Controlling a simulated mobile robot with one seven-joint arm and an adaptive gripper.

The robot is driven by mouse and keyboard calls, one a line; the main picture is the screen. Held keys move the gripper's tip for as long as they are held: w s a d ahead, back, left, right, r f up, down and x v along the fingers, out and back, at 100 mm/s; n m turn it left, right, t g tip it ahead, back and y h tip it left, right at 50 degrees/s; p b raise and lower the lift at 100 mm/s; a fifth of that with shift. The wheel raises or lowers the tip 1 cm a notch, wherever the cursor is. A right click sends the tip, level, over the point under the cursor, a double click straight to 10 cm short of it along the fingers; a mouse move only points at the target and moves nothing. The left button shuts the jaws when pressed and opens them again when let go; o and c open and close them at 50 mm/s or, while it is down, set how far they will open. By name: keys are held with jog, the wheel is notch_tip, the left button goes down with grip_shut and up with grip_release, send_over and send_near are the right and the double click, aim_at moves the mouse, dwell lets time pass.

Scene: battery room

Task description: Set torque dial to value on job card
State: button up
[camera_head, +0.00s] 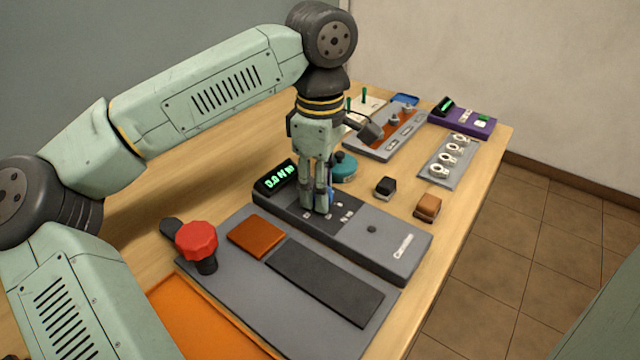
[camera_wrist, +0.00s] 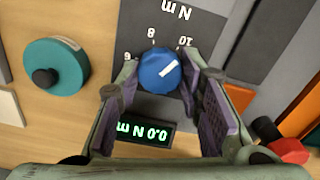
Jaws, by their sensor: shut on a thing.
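My gripper (camera_head: 318,207) points down over the grey torque unit (camera_head: 375,238). In the wrist view its two fingers stand on either side of the blue dial (camera_wrist: 160,70) and are shut on it. The dial's white mark slants to the upper right, roughly toward the 10 side. The printed 6, 8 and 10 show upside down around it, with "N m" beyond. The unit's display (camera_head: 280,178) reads 0.0 N m in green; it also shows upside down in the wrist view (camera_wrist: 143,132). In the head view the fingers hide most of the dial. I cannot make out a job card.
A teal round thing with a black knob (camera_head: 344,168) stands close behind the unit. A black block (camera_head: 385,187) and a brown block (camera_head: 428,207) sit to its right. A red knob (camera_head: 197,241) rises at the front left. A purple device (camera_head: 463,121) is farther back.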

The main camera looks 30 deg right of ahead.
jog(key=o, duration=1.2)
jog(key=shift+c, duration=0.2)
jog(key=shift+r, duration=0.15)
notch_tip(320, 180, up, 12)
